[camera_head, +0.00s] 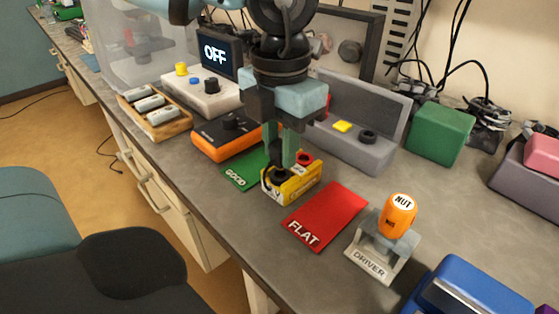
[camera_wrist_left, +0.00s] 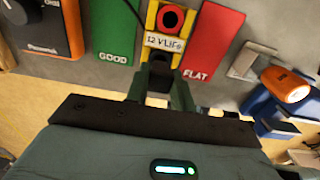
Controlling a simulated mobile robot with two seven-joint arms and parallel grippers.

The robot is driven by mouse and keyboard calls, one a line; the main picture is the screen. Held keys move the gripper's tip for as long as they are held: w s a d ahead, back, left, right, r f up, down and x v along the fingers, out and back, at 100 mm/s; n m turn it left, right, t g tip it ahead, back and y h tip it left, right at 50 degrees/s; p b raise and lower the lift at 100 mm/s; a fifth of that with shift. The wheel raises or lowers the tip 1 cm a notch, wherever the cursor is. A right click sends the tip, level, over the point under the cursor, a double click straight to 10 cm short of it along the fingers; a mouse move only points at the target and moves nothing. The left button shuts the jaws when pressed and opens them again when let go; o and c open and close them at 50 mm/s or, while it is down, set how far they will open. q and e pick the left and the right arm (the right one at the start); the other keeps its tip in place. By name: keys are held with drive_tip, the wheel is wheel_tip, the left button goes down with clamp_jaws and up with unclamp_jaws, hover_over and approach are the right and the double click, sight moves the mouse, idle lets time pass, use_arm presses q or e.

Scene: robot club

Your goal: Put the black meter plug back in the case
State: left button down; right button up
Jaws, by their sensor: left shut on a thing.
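My left gripper (camera_head: 279,162) points down over the yellow battery block (camera_head: 300,188). Its fingers are shut on a small black thing, likely the black meter plug (camera_wrist_left: 160,83), mostly hidden between them. The plug is at the block's black-terminal end; whether it touches the terminal I cannot tell. A red terminal (camera_wrist_left: 171,18) and a "12 V LiFe" label show in the left wrist view. No thing is marked as the case; a grey box with a raised back (camera_head: 368,152), carrying a yellow button and a black round part, stands behind. My right gripper is not in view.
The block stands between a green GOOD mat (camera_head: 238,172) and a red FLAT mat (camera_head: 325,212). An orange-and-black knobbed box (camera_head: 222,142) is at left. An orange NUT driver (camera_head: 398,217) stands in its holder, near a blue box (camera_head: 465,290). Bench is clear behind the red mat.

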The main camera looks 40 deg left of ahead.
sight(280, 144)
use_arm(q)
drive_tip(key=shift+r, duration=0.1)
idle(0.3)
drive_tip(key=shift+r+p, duration=0.8)
drive_tip(key=shift+r, duration=0.9)
